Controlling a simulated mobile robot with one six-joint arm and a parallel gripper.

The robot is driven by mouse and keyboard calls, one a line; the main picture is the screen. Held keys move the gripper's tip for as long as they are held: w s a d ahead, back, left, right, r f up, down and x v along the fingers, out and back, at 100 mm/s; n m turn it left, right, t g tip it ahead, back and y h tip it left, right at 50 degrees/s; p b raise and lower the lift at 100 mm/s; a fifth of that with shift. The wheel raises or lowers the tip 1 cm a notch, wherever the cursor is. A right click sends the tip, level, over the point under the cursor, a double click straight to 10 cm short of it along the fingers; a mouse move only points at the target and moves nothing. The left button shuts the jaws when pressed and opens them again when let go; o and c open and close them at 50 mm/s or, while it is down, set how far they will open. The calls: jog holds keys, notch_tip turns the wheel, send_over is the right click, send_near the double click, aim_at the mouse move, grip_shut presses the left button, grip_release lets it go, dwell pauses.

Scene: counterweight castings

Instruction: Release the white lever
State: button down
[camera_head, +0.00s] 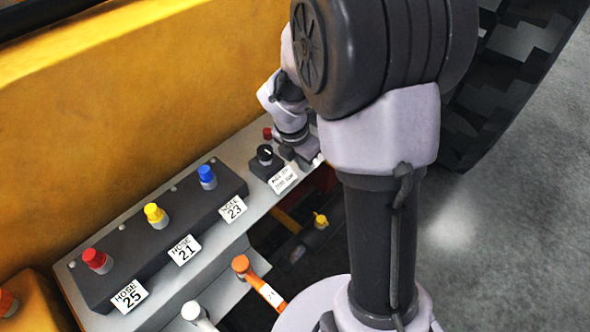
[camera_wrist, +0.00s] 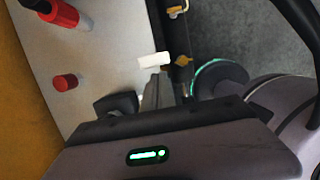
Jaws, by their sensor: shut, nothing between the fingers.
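A lever with a white rounded end (camera_head: 193,311) shows at the bottom edge of the head view, left of the orange lever (camera_head: 246,270). Its lower part is cut off by the frame. My gripper (camera_head: 312,152) is shut and empty at the far right end of the grey panel, well away from that lever. My arm partly hides it. In the wrist view a small white piece (camera_wrist: 153,60) shows just beyond the fingers. I cannot tell whether it is a lever handle or whether the fingers touch it.
A dark block (camera_head: 180,222) on the panel carries red, yellow and blue knobs above hose labels. A black selector knob (camera_head: 265,154) and a red button (camera_wrist: 65,82) are near my gripper. A yellow body wall rises behind, a large tyre (camera_head: 515,70) stands right. Open floor lies at far right.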

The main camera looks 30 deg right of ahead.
jog(key=shift+w+d, duration=0.1)
jog(key=shift+d, duration=0.15)
